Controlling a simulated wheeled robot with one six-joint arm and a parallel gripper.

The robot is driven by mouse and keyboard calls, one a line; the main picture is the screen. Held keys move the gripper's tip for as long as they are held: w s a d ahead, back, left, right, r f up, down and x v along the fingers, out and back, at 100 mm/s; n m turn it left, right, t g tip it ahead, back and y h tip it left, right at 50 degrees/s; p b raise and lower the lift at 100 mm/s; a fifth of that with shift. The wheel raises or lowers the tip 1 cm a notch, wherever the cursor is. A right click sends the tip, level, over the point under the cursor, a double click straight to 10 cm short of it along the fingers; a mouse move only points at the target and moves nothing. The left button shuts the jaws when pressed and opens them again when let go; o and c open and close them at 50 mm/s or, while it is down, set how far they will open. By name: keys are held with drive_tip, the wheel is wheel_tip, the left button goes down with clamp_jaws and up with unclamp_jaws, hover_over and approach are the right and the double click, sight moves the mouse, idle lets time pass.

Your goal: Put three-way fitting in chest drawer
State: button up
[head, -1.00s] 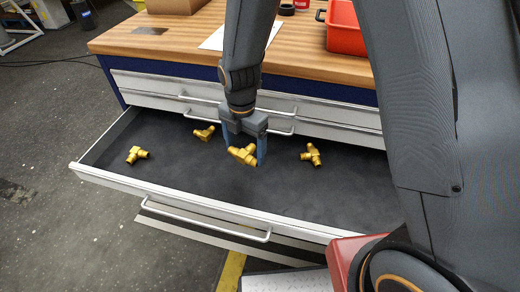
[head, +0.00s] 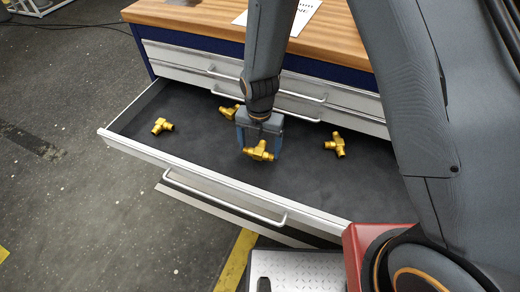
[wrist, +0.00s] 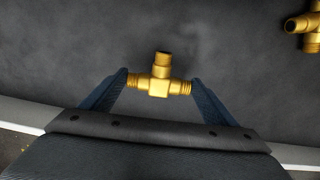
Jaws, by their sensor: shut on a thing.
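My gripper (head: 260,148) is shut on a brass three-way fitting (head: 259,151), inside the open chest drawer (head: 195,172). In the wrist view the held fitting (wrist: 160,78) sits between the two blue fingers (wrist: 158,88), its third arm pointing away from the gripper. The fitting is low over the dark drawer floor; I cannot tell whether it touches it. Other brass fittings lie in the drawer: one at the left (head: 162,126), one behind my gripper (head: 229,112), partly hidden, and one at the right (head: 336,144). The right one also shows in the wrist view (wrist: 306,27).
The drawer's front wall and handle (head: 225,199) face me. Shut drawers (head: 300,90) and a wooden worktop (head: 200,15) are above and behind. Bare drawer floor (head: 200,145) lies between the left fitting and my gripper.

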sight(260, 149)
drive_tip(key=shift+f, duration=1.15)
drive_tip(key=shift+f, duration=0.15)
drive_tip(key=o, duration=1.2)
wheel_tip(260, 149, up, 12)
drive_tip(key=shift+r+b, duration=0.15)
drive_tip(key=shift+b, duration=0.75)
drive_tip(key=shift+d, duration=0.1)
